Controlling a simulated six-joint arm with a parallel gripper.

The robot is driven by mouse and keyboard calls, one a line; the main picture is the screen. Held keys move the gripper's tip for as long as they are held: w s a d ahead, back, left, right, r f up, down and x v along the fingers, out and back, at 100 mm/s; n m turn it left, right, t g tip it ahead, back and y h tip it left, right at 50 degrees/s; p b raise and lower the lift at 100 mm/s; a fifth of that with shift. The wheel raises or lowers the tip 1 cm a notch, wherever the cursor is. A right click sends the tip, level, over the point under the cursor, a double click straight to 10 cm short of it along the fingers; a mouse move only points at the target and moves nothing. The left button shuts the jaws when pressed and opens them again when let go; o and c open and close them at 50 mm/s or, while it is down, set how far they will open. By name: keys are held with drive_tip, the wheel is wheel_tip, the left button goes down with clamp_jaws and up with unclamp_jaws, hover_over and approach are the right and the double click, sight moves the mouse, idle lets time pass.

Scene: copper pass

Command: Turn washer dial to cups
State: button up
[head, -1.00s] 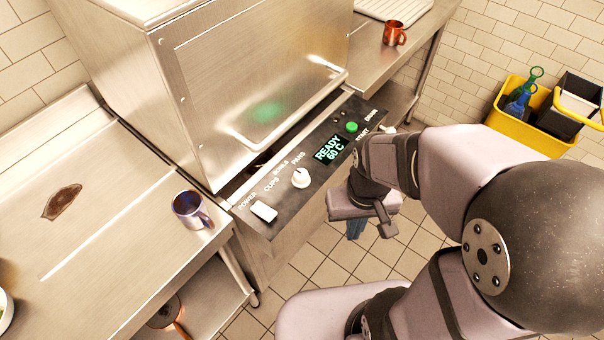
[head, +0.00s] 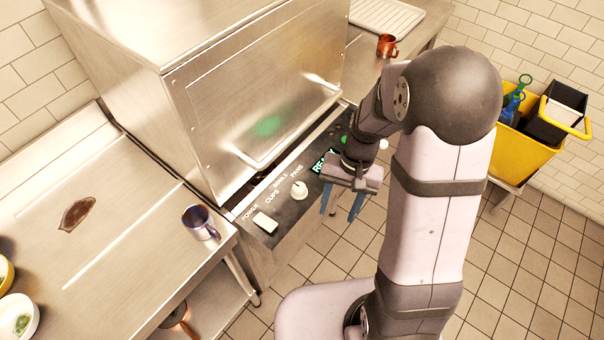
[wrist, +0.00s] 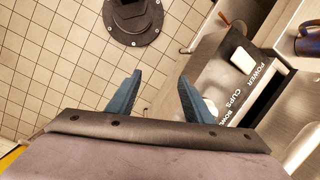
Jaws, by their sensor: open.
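The washer dial (head: 299,190) is a white round knob on the dark control panel (head: 285,212), below the labels CUPS, BOWLS and PANS. Its exact pointing is too small to tell. The washer (head: 255,95) is a steel box with its door shut. My gripper (head: 342,203) has blue fingers spread apart and empty, and hangs in front of the panel, just right of the dial. The fingers also show in the wrist view (wrist: 160,98), with floor between them and the panel edge at the right finger, which hides most of the dial.
A white power switch (head: 264,222) sits left of the dial. My arm partly covers the display (head: 322,161). A blue mug (head: 199,223) stands on the left counter, a red mug (head: 387,46) on the far counter. Open floor lies in front.

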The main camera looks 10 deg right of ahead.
sight(299, 186)
drive_tip(key=w+a+r+m+t+y, duration=0.1)
drive_tip(key=w+a+r+m, duration=0.1)
drive_tip(key=w+m, duration=0.2)
drive_tip(key=w+a+r+m+y, duration=0.1)
drive_tip(key=w+a+r+m, duration=0.1)
drive_tip(key=w+m, duration=0.3)
drive_tip(key=a+m, duration=0.1)
drive_tip(key=m, duration=0.3)
drive_tip(key=shift+w+r+m+t+y, duration=0.25)
drive_tip(key=shift+r+m+t+y, duration=0.05)
drive_tip(key=shift+t, duration=0.1)
drive_tip(key=shift+p+x, duration=0.6)
drive_tip(key=shift+x, duration=3.1)
